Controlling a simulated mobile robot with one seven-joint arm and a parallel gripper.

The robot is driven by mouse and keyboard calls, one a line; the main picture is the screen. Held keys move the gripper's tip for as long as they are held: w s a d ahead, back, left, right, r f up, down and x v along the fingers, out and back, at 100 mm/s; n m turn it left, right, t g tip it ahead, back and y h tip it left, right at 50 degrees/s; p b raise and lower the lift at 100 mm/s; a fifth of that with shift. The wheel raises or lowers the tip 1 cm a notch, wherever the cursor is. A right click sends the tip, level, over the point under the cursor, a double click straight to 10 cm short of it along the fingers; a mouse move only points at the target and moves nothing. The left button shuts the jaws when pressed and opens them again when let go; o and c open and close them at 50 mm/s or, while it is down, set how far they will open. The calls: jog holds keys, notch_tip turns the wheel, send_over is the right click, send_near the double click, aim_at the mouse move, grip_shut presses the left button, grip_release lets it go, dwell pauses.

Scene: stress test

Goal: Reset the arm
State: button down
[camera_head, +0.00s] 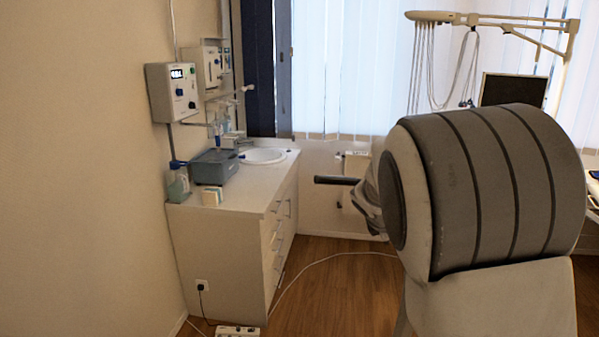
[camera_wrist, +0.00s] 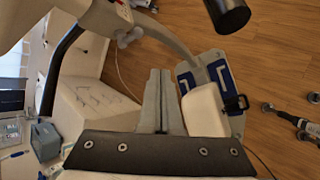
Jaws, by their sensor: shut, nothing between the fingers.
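My gripper (camera_wrist: 160,76) shows in the wrist view as two grey fingers close together, reaching up from a dark bar with several round screws. It is shut and empty, with nothing between the fingers. My gripper is not seen in the head view. The wooden floor and part of some white equipment lie beyond the fingertips in the wrist view.
A large grey-striped padded object (camera_head: 490,185) fills the right of the head view. A white cabinet (camera_head: 233,230) with a sink (camera_head: 264,156) stands left. Wooden floor (camera_head: 335,300) lies between, crossed by a white cable. A blue-edged pad (camera_wrist: 186,80) is near my fingers.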

jog(key=s+a+r+m+y, duration=0.1)
jog(key=s+a+m+y, duration=0.1)
jog(key=s+m, duration=0.4)
jog(key=s+a+r+m+y, duration=0.1)
jog(key=s+a+m, duration=0.3)
jog(key=s, duration=1.2)
jog(key=s+a+r+m+y, duration=0.2)
jog(key=s+a+m, duration=0.1)
jog(key=s+m, duration=0.4)
jog(key=s, duration=0.3)
jog(key=shift+s+a+r+m+g+y, duration=0.2)
jog(key=shift+s+a+m+g+y, duration=0.1)
jog(key=shift+s+g, duration=0.1)
